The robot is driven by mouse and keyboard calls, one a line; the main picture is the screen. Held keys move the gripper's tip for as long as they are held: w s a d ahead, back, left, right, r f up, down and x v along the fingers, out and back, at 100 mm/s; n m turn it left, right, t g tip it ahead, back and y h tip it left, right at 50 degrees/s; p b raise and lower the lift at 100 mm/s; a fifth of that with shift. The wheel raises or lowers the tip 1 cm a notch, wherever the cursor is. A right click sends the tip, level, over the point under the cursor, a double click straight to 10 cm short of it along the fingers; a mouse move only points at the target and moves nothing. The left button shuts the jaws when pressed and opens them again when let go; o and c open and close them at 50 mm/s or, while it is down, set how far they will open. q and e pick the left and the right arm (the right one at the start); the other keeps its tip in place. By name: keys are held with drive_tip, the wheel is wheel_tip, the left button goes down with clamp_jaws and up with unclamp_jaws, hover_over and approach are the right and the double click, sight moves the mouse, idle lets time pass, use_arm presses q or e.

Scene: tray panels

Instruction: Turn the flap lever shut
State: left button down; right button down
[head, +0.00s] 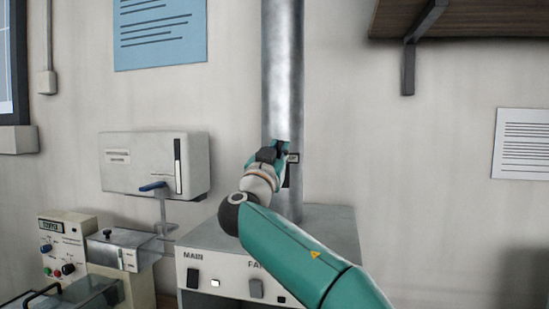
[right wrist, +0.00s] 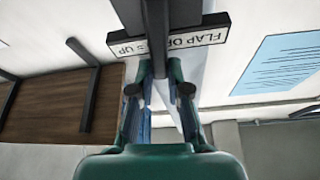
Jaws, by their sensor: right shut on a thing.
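The flap lever (right wrist: 157,45) is a dark bar in the right wrist view, running from the top edge down between my fingers. My right gripper (right wrist: 160,90) is shut on it, with one finger on each side. In the head view my right gripper (head: 279,149) is in front of the grey pipe (head: 283,70), and the gripper hides much of the lever. A white label (right wrist: 207,36) behind the lever reads in part "FLAP OP" and "UP"; its middle is covered by the lever. My left gripper is not in view.
Below the pipe is a grey box with switches (head: 230,278). To the left are a white wall unit with a blue handle (head: 117,172) and a bench device (head: 62,240). A shelf (head: 465,18) with a dark bracket (head: 409,68) is at upper right.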

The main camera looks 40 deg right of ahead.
drive_tip(key=c, duration=1.1)
unclamp_jaws()
drive_tip(key=v, duration=1.2)
drive_tip(key=shift+w+f, duration=0.1)
drive_tip(key=shift+f, duration=0.05)
drive_tip(key=shift+c, duration=0.3)
